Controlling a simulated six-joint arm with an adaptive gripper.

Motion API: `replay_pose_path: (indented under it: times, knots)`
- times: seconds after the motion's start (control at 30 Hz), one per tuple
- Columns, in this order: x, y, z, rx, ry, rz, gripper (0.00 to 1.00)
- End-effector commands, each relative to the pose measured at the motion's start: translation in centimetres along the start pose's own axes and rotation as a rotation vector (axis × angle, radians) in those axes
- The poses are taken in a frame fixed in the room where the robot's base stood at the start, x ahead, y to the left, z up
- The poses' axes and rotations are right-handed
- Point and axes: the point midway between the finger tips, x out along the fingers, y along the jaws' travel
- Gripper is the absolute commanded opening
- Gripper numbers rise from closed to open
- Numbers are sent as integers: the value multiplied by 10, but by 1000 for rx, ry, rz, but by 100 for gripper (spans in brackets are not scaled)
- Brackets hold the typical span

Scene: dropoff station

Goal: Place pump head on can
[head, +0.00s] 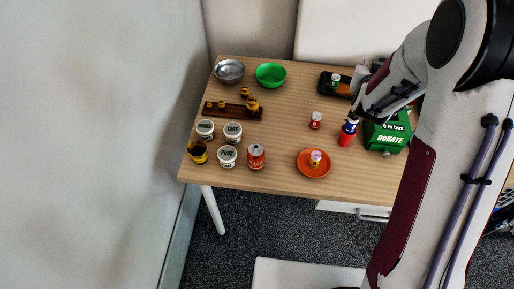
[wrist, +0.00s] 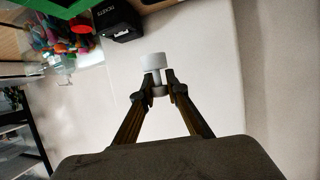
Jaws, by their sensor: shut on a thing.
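My gripper (wrist: 158,86) is shut on a small white spool-shaped piece, which I take to be the pump head (wrist: 155,60). Its wide end points away from my gripper, and its narrow part sits between the fingertips. In the head view my arm reaches down to the right part of the table, and the held piece is hard to make out. An orange-red can (head: 256,157) with a pale top stands upright at the front middle of the table, well left of my gripper. A red item with a blue and white top (head: 350,127) stands near my gripper; I cannot tell whether they touch.
A green donation box (head: 387,135) stands at the right. An orange plate (head: 313,172) holds a small jar. Several white tubs (head: 228,157) and a dark yellow-labelled tin (head: 198,152) stand left of the can. A metal bowl (head: 229,71) and a green bowl (head: 271,75) are at the back.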

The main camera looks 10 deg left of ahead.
Motion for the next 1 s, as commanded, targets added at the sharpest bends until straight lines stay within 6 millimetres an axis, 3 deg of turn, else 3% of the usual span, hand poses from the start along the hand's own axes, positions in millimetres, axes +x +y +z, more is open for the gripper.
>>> replay_pose_path:
  times: [0.47,1.0]
  knots:
    - [-22,-78,-2,-111,0,-265,6]
    - [-65,-158,15,-235,-1,-565,6]
